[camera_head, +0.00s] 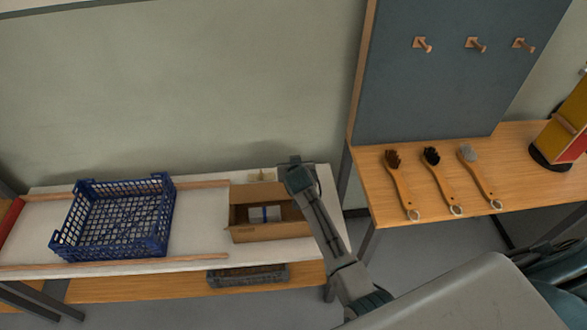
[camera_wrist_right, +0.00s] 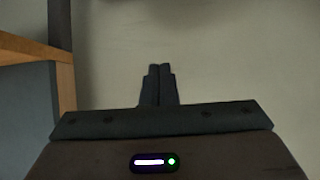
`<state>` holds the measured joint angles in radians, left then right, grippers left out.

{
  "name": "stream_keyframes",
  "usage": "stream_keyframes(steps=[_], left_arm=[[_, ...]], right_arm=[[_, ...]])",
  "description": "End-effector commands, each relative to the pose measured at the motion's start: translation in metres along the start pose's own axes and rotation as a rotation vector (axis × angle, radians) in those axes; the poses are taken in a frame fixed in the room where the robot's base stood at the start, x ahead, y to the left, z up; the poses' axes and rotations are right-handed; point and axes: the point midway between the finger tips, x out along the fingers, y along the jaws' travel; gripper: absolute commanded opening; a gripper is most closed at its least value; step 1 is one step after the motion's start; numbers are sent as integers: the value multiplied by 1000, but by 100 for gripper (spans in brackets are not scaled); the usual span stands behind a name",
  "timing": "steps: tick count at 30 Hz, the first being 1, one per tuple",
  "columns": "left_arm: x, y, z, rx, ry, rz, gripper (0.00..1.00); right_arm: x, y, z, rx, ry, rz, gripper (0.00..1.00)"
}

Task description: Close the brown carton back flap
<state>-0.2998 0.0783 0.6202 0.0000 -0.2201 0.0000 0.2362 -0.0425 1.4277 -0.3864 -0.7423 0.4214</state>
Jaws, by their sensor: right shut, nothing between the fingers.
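The brown carton (camera_head: 272,233) stands open at the right end of the white-topped table. A brown panel, apparently the back flap (camera_head: 255,193), stands up along its rear side; I cannot clearly tell flap from wall. Inside lies a pale package with a blue band (camera_head: 257,214). My right gripper (camera_head: 288,161) is above and behind the carton's right rear corner, and my forearm hides the carton's right side. In the right wrist view the two fingers (camera_wrist_right: 160,85) are together and empty, facing a plain wall. My left gripper is not in view.
A blue mesh crate (camera_head: 115,247) stands left of the carton between wooden rails. A small pale box (camera_head: 262,174) sits behind the carton. A dark tray (camera_head: 247,276) lies on the lower shelf. Several brushes (camera_head: 438,184) lie on the right table below a pegboard (camera_head: 440,85).

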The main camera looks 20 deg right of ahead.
Motion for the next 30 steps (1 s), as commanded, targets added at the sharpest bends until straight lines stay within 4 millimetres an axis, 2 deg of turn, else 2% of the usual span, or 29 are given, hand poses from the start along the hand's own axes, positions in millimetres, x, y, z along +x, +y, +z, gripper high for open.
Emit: stream_keyframes(steps=[1,3,9,15,21,30], left_arm=[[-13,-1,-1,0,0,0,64],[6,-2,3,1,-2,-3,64],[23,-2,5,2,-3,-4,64],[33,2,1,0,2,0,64],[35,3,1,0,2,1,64],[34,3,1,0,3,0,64]], right_arm=[[-6,1,-14,-1,0,0,0],[-9,0,14,0,-4,-1,0],[-34,0,47,0,-2,-1,0],[-53,0,69,-1,-2,-1,0],[-61,1,76,-1,-2,0,0],[-61,1,75,-1,-1,0,0]])
